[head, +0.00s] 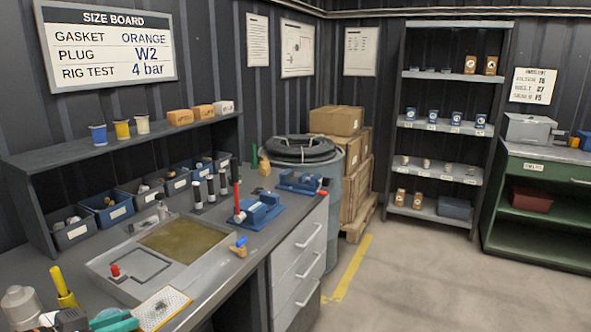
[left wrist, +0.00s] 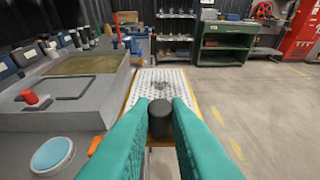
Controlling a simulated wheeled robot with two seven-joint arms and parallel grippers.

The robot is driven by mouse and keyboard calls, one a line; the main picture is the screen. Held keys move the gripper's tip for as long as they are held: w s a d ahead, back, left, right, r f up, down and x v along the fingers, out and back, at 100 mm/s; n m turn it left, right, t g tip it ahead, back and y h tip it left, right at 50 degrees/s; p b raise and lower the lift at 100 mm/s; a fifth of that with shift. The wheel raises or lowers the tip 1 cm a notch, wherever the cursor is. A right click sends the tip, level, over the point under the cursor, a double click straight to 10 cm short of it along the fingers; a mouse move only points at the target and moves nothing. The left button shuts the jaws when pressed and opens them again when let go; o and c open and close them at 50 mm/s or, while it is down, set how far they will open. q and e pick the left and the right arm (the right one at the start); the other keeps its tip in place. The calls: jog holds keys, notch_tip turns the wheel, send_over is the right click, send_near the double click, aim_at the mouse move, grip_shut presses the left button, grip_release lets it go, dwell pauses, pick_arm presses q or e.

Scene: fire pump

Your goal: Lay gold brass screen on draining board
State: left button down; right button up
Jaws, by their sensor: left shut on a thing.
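The screen (head: 163,308) is a pale perforated plate with a gold-yellow rim and dark specks near its middle. It also shows in the left wrist view (left wrist: 143,82), straight ahead of the fingers. My left gripper (head: 122,319) has teal fingers, shut on a black cylindrical grip (left wrist: 159,118) at the screen's near end. The screen appears held near the bench's front edge; I cannot tell its height. The draining board (head: 140,268), a grey panel with a dark outlined rectangle, lies to its upper left, beside an olive-coloured basin (head: 185,240). My right gripper is out of view.
A red knob (head: 115,270) stands on the grey panel. A yellow-handled tool (head: 62,285) and a blue-topped round thing (left wrist: 52,153) are near the left gripper. Blue vises (head: 258,210) and bins (head: 108,208) occupy the bench further back. Floor at right is clear.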

aim_at(156, 328)
pick_arm(q)
jog(key=shift+w+d+f, duration=0.2)
jog(key=shift+d, duration=0.3)
jog(key=shift+d, duration=0.1)
jog(key=shift+w+d+f+n+y, duration=0.2)
jog(key=shift+d+f+n+y, duration=0.15)
jog(key=shift+d, duration=0.3)
jog(key=shift+w+d+f+n+t+y, duration=0.1)
jog(key=shift+d+f+n+t+y, duration=0.15)
jog(key=shift+d, duration=0.4)
jog(key=shift+w+d+f+n+t+y, duration=0.15)
jog(key=shift+d+f, duration=0.2)
jog(key=shift+d, duration=0.25)
jog(key=s+d+f+n+t+y, duration=0.1)
jog(key=s+d+f+n+y, duration=0.2)
jog(key=d+n+y, duration=0.1)
jog(key=shift+d+f+n+y, duration=0.4)
jog(key=shift+d+y, duration=0.35)
jog(key=shift+d, duration=0.25)
